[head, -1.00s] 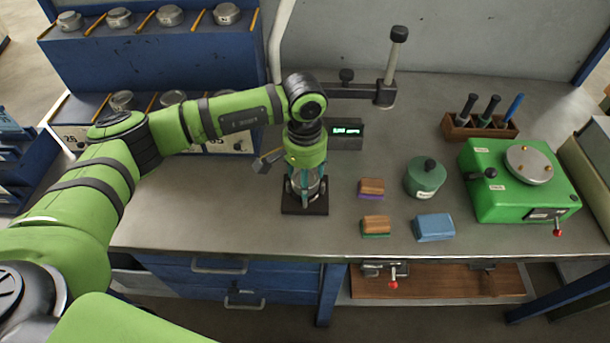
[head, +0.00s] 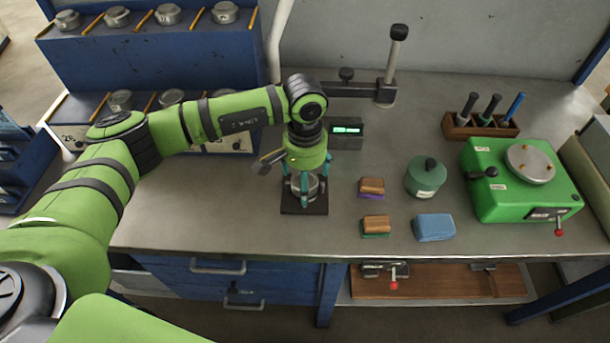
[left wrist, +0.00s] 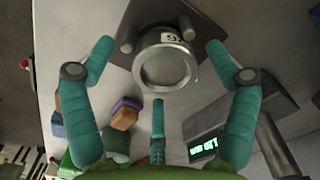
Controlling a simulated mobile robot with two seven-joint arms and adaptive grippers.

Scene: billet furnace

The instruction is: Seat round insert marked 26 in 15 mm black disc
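A round metal insert (left wrist: 163,60) with a pale label stands on a dark square plate (left wrist: 120,15) on the bench. The label's number is upside down in the left wrist view and hard to read. Two short metal posts stand beside the insert. In the head view the insert (head: 311,187) and dark plate (head: 305,209) sit below my left gripper (head: 304,190). The left gripper's teal fingers (left wrist: 158,75) are spread around the insert, with gaps visible beside it. I cannot make out a black disc. My right gripper is out of view.
A small box with a green display (head: 347,132) stands behind the plate. Wood-topped blocks (head: 371,187), a blue block (head: 434,227), a green canister (head: 426,177) and a green machine (head: 520,190) are to the right. A blue rack (head: 150,65) holding metal rounds stands back left. The left bench front is clear.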

